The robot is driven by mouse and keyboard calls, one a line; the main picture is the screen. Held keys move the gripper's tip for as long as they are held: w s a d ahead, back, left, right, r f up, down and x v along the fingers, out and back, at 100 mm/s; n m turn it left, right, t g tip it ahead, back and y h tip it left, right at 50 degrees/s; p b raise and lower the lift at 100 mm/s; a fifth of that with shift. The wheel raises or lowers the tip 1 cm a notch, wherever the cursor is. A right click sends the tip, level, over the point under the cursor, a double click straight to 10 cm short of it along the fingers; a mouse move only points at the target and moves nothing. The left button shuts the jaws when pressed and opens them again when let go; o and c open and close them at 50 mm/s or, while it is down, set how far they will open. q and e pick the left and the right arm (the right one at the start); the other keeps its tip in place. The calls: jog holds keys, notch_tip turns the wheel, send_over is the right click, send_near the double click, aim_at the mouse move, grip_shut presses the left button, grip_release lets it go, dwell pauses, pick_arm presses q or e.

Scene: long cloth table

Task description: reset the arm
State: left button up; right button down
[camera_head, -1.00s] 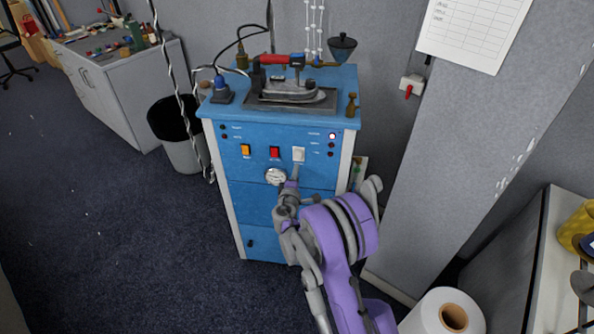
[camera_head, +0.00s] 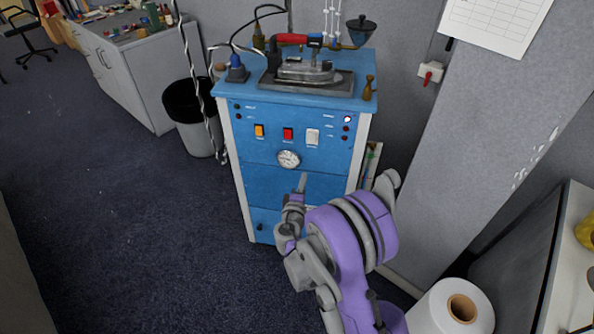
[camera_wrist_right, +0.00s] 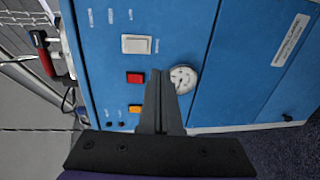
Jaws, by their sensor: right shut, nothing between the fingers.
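My right arm (camera_head: 355,240), purple and grey, reaches in from the bottom of the head view. Its gripper (camera_head: 302,182) is shut and empty, in front of the blue cabinet's lower front, below the round gauge (camera_head: 289,159). In the right wrist view the shut fingers (camera_wrist_right: 160,78) point at the blue cabinet (camera_wrist_right: 225,60), overlapping the gauge (camera_wrist_right: 183,79) and close in the picture to the red switch (camera_wrist_right: 135,77). They look apart from the panel. My left gripper is not in view.
An iron (camera_head: 303,70) rests on a plate on top of the blue cabinet (camera_head: 270,180). A bin (camera_head: 193,118) stands left, a white roll (camera_head: 452,308) bottom right. The left floor is clear.

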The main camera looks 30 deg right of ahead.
jog(key=s+a+r+m+g+y+p, duration=0.1)
jog(key=s+r+m+g, duration=0.15)
jog(key=s, duration=0.35)
jog(key=s+a+r+m+g+y, duration=0.1)
jog(key=s+r+m+g+y, duration=0.1)
jog(key=s+r+m, duration=0.3)
jog(key=s+a+m+g+y+p, duration=0.1)
jog(key=s+a+y, duration=0.2)
jog(key=s+a, duration=0.3)
jog(key=s+a+m+g+y, duration=0.2)
jog(key=s+a+y, duration=0.2)
jog(key=s, duration=0.9)
jog(key=shift+a+f+p, duration=0.4)
jog(key=shift+a, duration=0.5)
jog(key=shift+w, duration=0.1)
